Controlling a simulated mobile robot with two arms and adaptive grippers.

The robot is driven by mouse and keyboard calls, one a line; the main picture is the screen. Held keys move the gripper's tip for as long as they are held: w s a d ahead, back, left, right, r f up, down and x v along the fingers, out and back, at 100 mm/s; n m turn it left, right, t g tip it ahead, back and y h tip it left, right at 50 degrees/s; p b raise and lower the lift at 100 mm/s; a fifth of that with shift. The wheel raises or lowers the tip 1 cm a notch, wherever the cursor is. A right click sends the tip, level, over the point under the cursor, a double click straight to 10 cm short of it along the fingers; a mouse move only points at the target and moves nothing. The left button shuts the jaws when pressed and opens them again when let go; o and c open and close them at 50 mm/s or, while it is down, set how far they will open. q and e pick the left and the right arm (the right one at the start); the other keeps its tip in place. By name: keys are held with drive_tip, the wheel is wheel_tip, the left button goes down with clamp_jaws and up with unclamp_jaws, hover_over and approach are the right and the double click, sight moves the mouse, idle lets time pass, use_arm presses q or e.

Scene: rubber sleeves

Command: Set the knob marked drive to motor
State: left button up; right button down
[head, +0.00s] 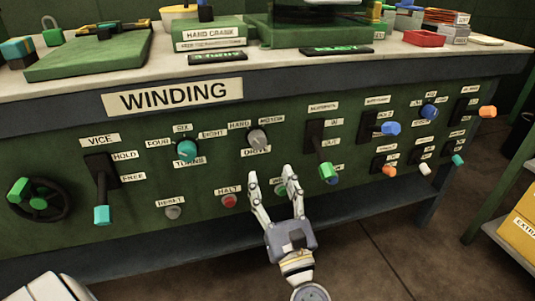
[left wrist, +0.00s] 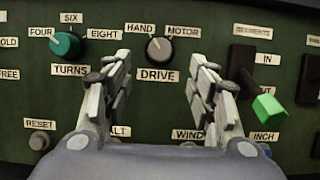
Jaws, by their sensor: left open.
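The drive knob (head: 258,138) is a round grey knob on the green panel, between the HAND label (head: 238,125) and the MOTOR label (head: 271,119), with DRIVE written below it. A small light mark shows on its upper left, on the HAND side. In the left wrist view the knob (left wrist: 159,48) lies beyond the gap between my fingers, with the MOTOR label (left wrist: 184,32) at its upper right. My left gripper (head: 271,178) is open and empty, just below the knob in the head view, fingers pointing at the panel. It appears apart from the knob. My right gripper is not in view.
The teal turns knob (head: 187,150) is left of the drive knob. A lever with a green handle (head: 327,171) stands close at right. The red halt button (head: 229,200) is below. More levers with coloured handles fill the panel's right side.

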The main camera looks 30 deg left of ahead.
sight(260, 145)
use_arm(q)
drive_tip(key=x, duration=0.9)
drive_tip(key=shift+w+a+r+b, duration=0.15)
drive_tip(key=shift+b, duration=0.15)
drive_tip(key=c, duration=1)
